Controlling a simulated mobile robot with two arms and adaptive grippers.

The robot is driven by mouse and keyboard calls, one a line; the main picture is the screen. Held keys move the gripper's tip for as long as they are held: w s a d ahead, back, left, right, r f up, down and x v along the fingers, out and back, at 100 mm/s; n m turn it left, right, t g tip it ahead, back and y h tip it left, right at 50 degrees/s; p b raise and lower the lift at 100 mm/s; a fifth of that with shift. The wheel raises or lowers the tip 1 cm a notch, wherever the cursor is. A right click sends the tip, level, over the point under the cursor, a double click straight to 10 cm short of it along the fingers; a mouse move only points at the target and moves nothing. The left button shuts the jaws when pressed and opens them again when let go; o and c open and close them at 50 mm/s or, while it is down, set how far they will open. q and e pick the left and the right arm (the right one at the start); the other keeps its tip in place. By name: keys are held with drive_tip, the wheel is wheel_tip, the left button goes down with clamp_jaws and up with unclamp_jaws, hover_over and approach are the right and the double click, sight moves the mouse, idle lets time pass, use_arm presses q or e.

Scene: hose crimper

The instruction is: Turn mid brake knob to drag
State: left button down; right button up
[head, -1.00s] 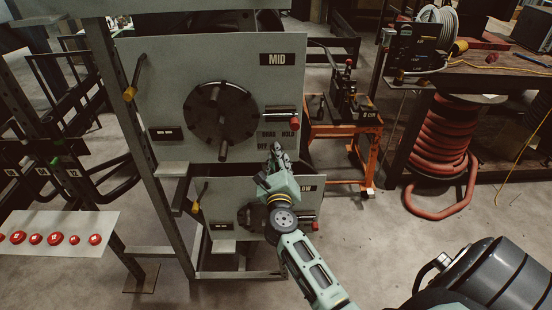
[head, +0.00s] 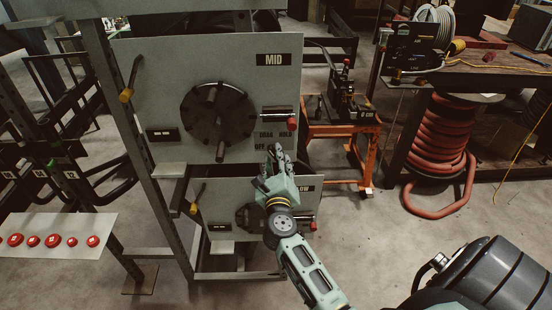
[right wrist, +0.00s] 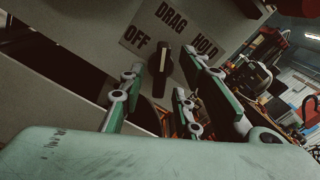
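The mid brake knob (right wrist: 161,72) is a black bar-shaped knob with a pale mark at its upper end. It stands on the grey MID panel (head: 160,80), among the OFF, DRAG and HOLD labels. In the right wrist view the mark faces up, roughly toward DRAG; the exact setting is hard to tell. My right gripper (head: 275,150) is just in front of the panel below the labels and hides the knob in the head view. Its fingers (right wrist: 163,92) are spread on both sides of the knob, with no clear contact. My left gripper is not in view.
A dark round wheel (head: 217,115) with a protruding bar is left of the labels. The LOW panel (head: 215,190) is below, partly behind my right arm. An orange stand (head: 335,131) is to the right.

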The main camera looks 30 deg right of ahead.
drive_tip(key=v, duration=1.1)
drive_tip(key=shift+d, duration=0.15)
